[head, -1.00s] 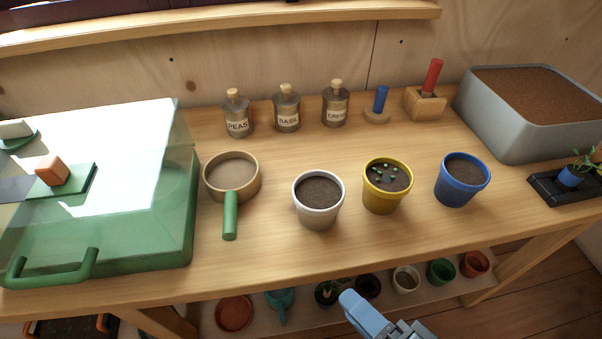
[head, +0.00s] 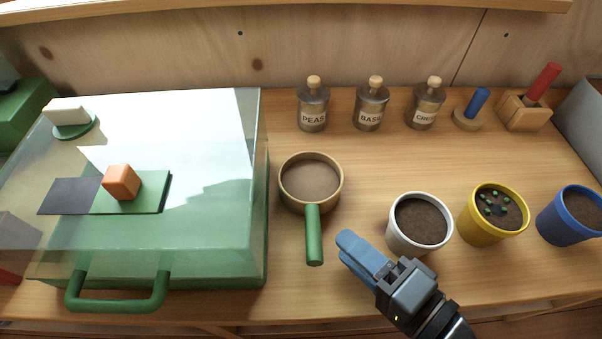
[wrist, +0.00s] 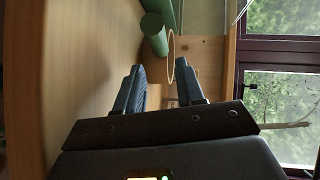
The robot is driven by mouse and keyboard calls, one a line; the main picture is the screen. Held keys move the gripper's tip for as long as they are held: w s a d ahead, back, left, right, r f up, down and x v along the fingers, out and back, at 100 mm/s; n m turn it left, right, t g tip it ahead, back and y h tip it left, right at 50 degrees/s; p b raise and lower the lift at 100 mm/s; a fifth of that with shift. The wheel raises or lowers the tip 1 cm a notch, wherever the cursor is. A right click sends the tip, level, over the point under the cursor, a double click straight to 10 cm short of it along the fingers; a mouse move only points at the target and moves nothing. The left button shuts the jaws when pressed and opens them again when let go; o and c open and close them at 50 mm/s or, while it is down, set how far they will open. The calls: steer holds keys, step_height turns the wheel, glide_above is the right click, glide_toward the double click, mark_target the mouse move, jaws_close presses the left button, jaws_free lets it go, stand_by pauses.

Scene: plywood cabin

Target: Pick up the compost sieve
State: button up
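The compost sieve (head: 288,196) is a round wooden ring with a mesh-like brownish inside and a green handle (head: 314,236) toward the front. It lies on the bench just right of the green case. My gripper (head: 354,250) is to the right of the handle's end, apart from it, in the head view. In the wrist view my gripper (wrist: 166,88) has its two blue fingers spread with nothing between them. The green handle (wrist: 154,34) shows beyond the fingertips, with part of the wooden ring (wrist: 171,58) edge-on beside it.
A green case (head: 210,265) with a clear lid stands left of the sieve. White (head: 393,236), yellow (head: 468,222) and blue (head: 548,222) soil-filled pots stand to the right. Jars labelled PEAS (head: 313,110), BASIL (head: 370,108) and CRESS (head: 427,108) stand behind. Bare bench lies around the handle.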

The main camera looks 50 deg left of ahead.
mark_target(312, 208)
steer(key=shift+w+a+f+p, duration=0.1)
steer(key=shift+a+f+p, duration=0.15)
steer(key=shift+a, duration=0.9)
steer(key=shift+w+a+f+p, duration=0.1)
steer(key=shift+a+f+p, duration=0.1)
steer(key=shift+a, duration=0.95)
steer(key=shift+a+f+p, duration=0.15)
steer(key=shift+a+f, duration=0.1)
steer(key=shift+a, duration=0.9)
jaws_close()
